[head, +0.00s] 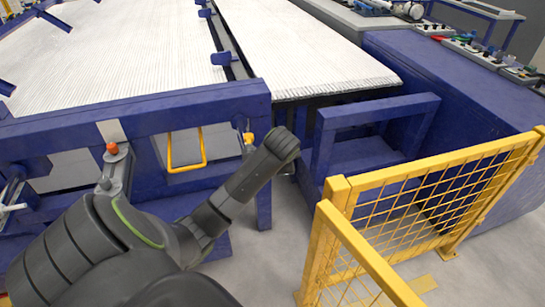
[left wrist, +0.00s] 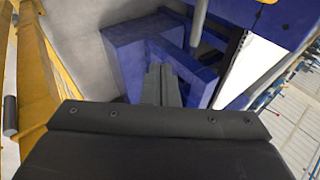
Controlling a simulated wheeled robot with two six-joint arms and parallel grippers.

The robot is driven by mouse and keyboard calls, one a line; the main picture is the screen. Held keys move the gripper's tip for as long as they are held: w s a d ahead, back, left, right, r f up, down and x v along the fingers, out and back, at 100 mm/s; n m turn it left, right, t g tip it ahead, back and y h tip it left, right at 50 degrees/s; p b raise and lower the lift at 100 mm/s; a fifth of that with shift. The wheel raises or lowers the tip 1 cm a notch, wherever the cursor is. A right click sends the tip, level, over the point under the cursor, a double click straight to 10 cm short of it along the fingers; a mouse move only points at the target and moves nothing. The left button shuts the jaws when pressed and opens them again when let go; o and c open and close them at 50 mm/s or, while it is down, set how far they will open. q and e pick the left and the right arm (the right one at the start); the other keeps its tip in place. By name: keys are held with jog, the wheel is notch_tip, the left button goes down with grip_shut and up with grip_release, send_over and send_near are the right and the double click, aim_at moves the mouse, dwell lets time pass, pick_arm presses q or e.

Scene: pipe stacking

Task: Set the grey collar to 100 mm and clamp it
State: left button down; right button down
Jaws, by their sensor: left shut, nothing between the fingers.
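No grey collar with a readable scale can be made out for certain. A grey fitting with an orange-red knob (head: 112,150) sits at the blue frame's front in the head view; I cannot tell if it is the collar. My left arm reaches up from the lower left in the head view, and its gripper cannot be made out there. In the left wrist view my left gripper (left wrist: 161,72) is shut and empty, its dark fingers together in front of blue framework. My right gripper is not in view.
A blue frame (head: 190,112) carries wide white ribbed surfaces (head: 130,45). A yellow mesh fence (head: 420,200) stands at the right. A long blue cabinet (head: 440,95) lies behind it. Bare grey floor (head: 262,262) shows between frame and fence. A yellow handle (head: 187,165) hangs under the frame.

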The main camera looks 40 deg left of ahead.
pick_arm(q)
jog(key=s+d+r+n+y+b, duration=0.2)
jog(key=s+d+y, duration=0.3)
jog(key=y, duration=0.1)
jog(key=r+x, duration=0.1)
jog(key=x, duration=1.2)
jog(key=shift+w+a+t, duration=0.3)
jog(key=shift+w+a, duration=0.2)
jog(key=shift+w, duration=0.05)
jog(key=w+a, duration=0.2)
jog(key=a, duration=0.1)
jog(key=w+a+p, duration=0.1)
jog(key=a, duration=0.1)
jog(key=shift+w, duration=0.1)
